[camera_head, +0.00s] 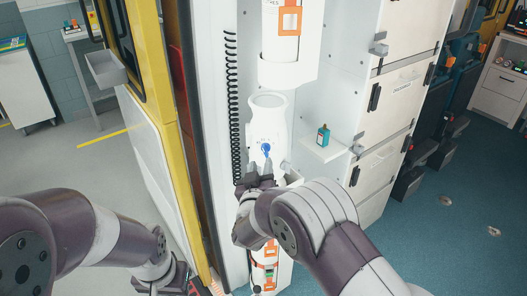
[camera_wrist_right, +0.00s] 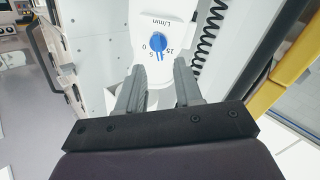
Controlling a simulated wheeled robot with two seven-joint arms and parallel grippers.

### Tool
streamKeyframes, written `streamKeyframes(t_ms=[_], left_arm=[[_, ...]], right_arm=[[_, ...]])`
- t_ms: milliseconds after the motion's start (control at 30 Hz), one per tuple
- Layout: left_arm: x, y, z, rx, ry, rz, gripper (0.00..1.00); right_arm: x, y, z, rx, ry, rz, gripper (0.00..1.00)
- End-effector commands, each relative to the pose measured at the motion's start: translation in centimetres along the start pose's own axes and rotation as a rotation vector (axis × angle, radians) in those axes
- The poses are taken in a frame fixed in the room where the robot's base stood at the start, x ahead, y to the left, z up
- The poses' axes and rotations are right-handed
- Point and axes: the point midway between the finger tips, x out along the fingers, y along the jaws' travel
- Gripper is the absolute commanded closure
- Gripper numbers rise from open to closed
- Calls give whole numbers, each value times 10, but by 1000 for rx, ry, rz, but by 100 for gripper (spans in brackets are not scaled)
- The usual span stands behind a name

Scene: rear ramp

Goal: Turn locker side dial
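The dial is a small blue knob (camera_head: 266,148) on a white rounded housing (camera_head: 268,112) on the side of the locker (camera_head: 330,85). In the right wrist view the blue dial (camera_wrist_right: 158,42) sits beside printed numbers and "L/min". My right gripper (camera_head: 262,170) is just below the dial in the head view. In the right wrist view its two fingers (camera_wrist_right: 158,75) are spread apart, with the dial beyond and between their tips, seemingly not touched. My left gripper (camera_head: 172,280) is low at the left, partly cut off by the bottom edge, and its fingers are not clear.
A small shelf (camera_head: 322,148) with a teal bottle (camera_head: 323,136) is right of the dial. A black coiled cord (camera_head: 232,110) hangs to the left. A yellow door frame (camera_head: 160,130) stands further left. A white cylinder (camera_head: 281,35) is above, and an orange-marked one (camera_head: 265,270) below.

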Motion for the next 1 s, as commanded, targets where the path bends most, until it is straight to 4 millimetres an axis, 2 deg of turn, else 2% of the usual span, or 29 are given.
streamKeyframes(t_ms=[100, 300, 600, 633, 733, 1000], left_arm=[[-2, 0, 0, 0, 0, 0, 65], [-4, 0, 0, 0, 0, 0, 65], [-3, 0, 0, 0, 0, 0, 65], [-3, 0, 0, 0, 0, 0, 65], [-3, 0, 0, 0, 0, 0, 65], [-1, 0, 0, 0, 0, 0, 65]], right_arm=[[29, 1, 0, 2, 0, 2, 65], [59, 0, 0, 2, -1, 0, 65], [64, 0, 0, 2, 0, -2, 65], [64, 0, 0, 2, 0, -2, 68], [64, 0, 0, 2, 0, -2, 100], [64, 0, 1, 18, 0, -2, 100]])
